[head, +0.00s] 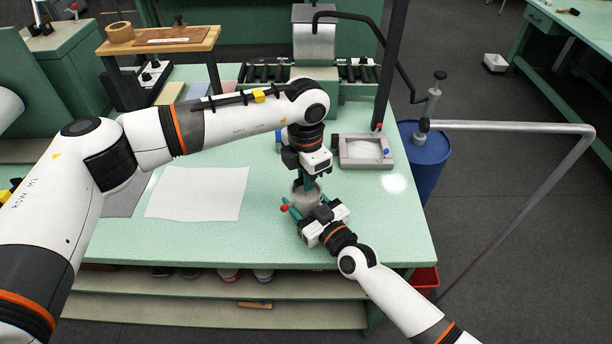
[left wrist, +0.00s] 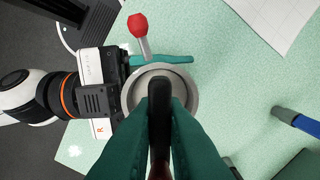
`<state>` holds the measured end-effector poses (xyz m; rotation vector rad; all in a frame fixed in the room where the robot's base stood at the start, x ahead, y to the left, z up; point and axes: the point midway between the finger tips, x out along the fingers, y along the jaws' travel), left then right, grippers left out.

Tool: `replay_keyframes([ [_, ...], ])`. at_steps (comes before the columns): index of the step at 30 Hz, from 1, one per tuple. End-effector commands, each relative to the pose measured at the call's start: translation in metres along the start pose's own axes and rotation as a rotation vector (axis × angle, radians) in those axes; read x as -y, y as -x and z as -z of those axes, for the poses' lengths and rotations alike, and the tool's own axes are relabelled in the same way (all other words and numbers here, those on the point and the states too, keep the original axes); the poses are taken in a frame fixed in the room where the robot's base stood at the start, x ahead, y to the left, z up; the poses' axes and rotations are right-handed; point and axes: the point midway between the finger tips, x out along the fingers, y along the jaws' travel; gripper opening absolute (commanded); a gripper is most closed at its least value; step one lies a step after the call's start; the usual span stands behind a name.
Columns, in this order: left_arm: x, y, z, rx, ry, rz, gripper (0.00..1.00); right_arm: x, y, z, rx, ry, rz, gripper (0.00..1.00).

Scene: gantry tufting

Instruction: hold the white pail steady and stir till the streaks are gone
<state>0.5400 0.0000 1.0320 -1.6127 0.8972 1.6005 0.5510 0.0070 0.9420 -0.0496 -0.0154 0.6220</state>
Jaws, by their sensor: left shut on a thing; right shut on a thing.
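The white pail (head: 305,198) stands on the green worktop near its front edge; it looks pale grey and upright. In the left wrist view its round rim (left wrist: 191,100) shows from above, with grey inside. My right gripper (head: 309,204) is shut on the pail, its green fingers at the sides. My left gripper (head: 308,182) is above the pail, pointing down. In the left wrist view its green fingers are shut on a dark handle (left wrist: 159,92) that reaches over the pail's opening. The handle's lower end and most of the contents are hidden; I cannot tell whether streaks show.
A red ball on a stick (left wrist: 138,26) is beside the pail. A white sheet (head: 198,193) lies to the left. A shallow tray (head: 364,163) stands behind right, and a blue drum (head: 427,160) stands off the table's right edge. Clear worktop lies right of the pail.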

Motion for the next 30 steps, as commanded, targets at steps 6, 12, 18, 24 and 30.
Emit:
replay_keyframes([
  [6, 0.000, 0.001, 0.000, -0.001, 0.001, 0.001, 0.27, -0.001, 0.000, 0.001, -0.002, 0.002, -0.001, 0.20],
  [12, 0.000, 0.000, 0.000, -0.001, 0.001, 0.000, 0.33, -0.001, 0.000, 0.001, -0.002, 0.001, -0.001, 0.20],
  [18, 0.000, 0.006, 0.000, -0.001, 0.002, 0.001, 0.33, 0.000, 0.000, 0.001, -0.002, 0.000, -0.001, 0.20],
  [24, 0.001, 0.039, 0.001, -0.004, 0.002, 0.004, 0.33, 0.000, 0.000, 0.001, -0.002, 0.000, -0.001, 0.20],
  [30, 0.001, 0.082, 0.001, -0.004, 0.001, 0.003, 0.33, 0.000, 0.000, 0.001, -0.002, 0.000, -0.001, 0.20],
])
